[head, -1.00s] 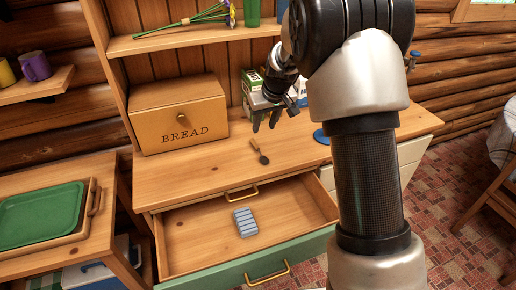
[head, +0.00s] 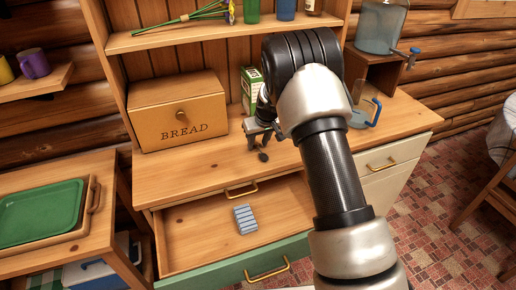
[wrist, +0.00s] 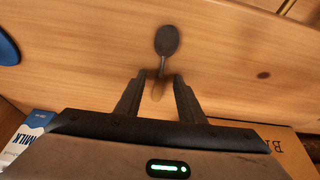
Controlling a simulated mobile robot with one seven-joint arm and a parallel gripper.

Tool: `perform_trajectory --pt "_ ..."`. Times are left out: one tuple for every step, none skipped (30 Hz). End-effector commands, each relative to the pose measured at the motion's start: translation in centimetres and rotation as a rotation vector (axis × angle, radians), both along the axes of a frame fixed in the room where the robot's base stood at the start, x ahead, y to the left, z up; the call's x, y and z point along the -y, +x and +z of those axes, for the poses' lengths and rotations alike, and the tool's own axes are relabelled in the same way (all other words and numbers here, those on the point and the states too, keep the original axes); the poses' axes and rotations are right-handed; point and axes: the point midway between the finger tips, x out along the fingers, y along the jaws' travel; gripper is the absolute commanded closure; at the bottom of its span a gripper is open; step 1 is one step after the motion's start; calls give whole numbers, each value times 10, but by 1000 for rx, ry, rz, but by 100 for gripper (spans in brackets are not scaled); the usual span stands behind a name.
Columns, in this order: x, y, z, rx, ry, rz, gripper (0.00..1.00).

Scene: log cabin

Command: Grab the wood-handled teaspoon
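The wood-handled teaspoon (head: 263,156) lies on the wooden counter, its dark bowl toward the open drawer. In the wrist view the teaspoon (wrist: 167,41) has its dark bowl beyond the fingertips, and its neck and light wooden handle run back between the two fingers. My gripper (head: 257,144) is over the handle, pointing down, close to the counter. In the wrist view my gripper (wrist: 160,82) is open, with a gap on both sides of the handle. I cannot tell its exact height above the counter.
A bread box (head: 180,112) stands left of my gripper, and a milk carton (head: 250,88) stands behind it. A blue-handled clear pitcher (head: 364,113) is to the right. The drawer (head: 190,235) below is open and holds a small grey-blue striped item (head: 245,219).

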Motion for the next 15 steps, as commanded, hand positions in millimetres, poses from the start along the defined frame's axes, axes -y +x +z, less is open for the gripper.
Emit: perform_trajectory --pt "0 0 -1 0 0 0 65" --pt "0 1 -1 0 0 0 65" --pt "0 0 -1 0 0 0 65" --pt "0 0 0 0 0 0 65" --pt "0 0 0 0 0 0 65" --pt "0 0 0 0 0 0 67" --pt "0 0 0 0 0 0 72" --pt "0 0 0 0 0 0 77" --pt "0 0 0 0 0 0 83" --pt "0 0 0 0 0 0 88" --pt "0 0 0 0 0 0 94" --pt "0 0 0 0 0 0 100" --pt "0 0 0 0 0 0 100" --pt "0 0 0 0 0 0 100" --pt "0 0 0 0 0 0 100"
